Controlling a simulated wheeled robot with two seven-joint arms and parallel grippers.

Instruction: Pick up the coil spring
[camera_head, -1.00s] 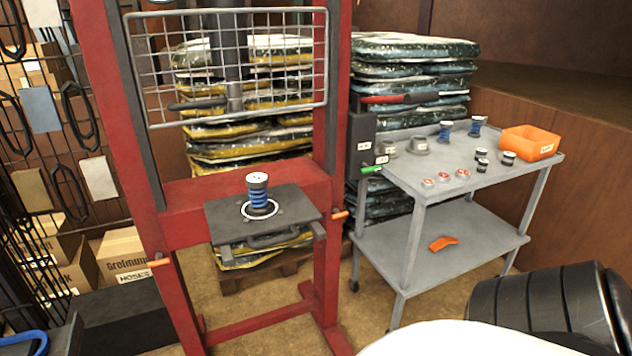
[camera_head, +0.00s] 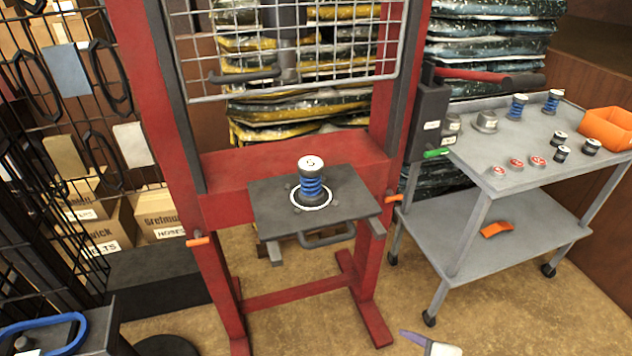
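A blue coil spring (camera_head: 312,186) with a white-topped dark cap stands upright on the dark plate (camera_head: 265,212) of the red press (camera_head: 240,175). A white ring surrounds its base. Two more blue springs with caps stand on the grey cart at the right, one nearer (camera_head: 516,108) and one farther back (camera_head: 552,102). Neither of my grippers can be made out in the view. Nothing touches the spring on the press.
A wire mesh guard (camera_head: 290,45) hangs above the plate. The grey cart (camera_head: 480,155) also holds small dark and red-topped parts and an orange bin (camera_head: 607,127). A black rack stands at the left. A small grey and pale piece at the bottom edge is unclear.

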